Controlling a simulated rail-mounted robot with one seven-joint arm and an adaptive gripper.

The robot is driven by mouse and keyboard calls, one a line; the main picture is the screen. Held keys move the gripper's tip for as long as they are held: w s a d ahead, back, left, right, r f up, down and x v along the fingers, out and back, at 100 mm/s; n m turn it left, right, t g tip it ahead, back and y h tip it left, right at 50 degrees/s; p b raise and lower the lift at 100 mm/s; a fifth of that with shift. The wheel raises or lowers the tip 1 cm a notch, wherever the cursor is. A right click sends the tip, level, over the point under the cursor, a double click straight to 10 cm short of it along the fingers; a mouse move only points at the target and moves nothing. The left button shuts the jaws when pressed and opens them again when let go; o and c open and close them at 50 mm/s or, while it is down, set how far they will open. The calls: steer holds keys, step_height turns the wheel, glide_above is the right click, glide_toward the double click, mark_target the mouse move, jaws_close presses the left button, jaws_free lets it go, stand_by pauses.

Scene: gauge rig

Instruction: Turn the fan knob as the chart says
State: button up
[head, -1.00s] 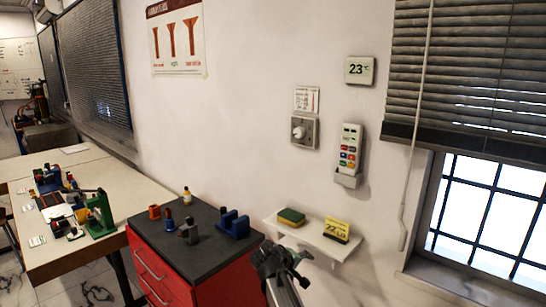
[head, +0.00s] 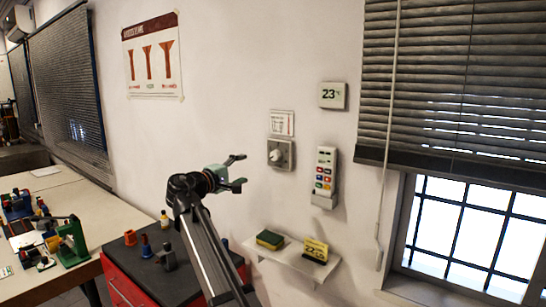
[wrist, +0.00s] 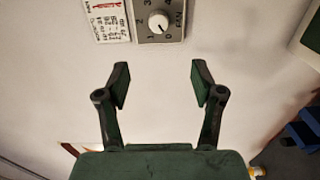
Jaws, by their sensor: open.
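The fan knob (head: 276,155) is a white round knob on a grey square plate on the wall. In the wrist view the knob (wrist: 158,22) has numbers from 0 around it and the word FAN; its pointer seems to be near 0, but is small. The chart (head: 282,123) is a white card above the plate; in the wrist view the chart (wrist: 107,20) lies left of it, its print too small to read surely. My gripper (head: 240,172) is open and empty, left of and slightly below the knob in the head view. In the wrist view its fingertips (wrist: 161,80) are apart, below the knob.
A remote (head: 325,172) hangs in a wall holder. A red cabinet (head: 118,282) stands at the lower left.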

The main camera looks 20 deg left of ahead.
mark_target(273, 156)
steer(key=p+x, duration=0.5)
steer(key=x, duration=1.2)
steer(key=shift+w+r, duration=0.15)
steer(key=c, duration=1.2)
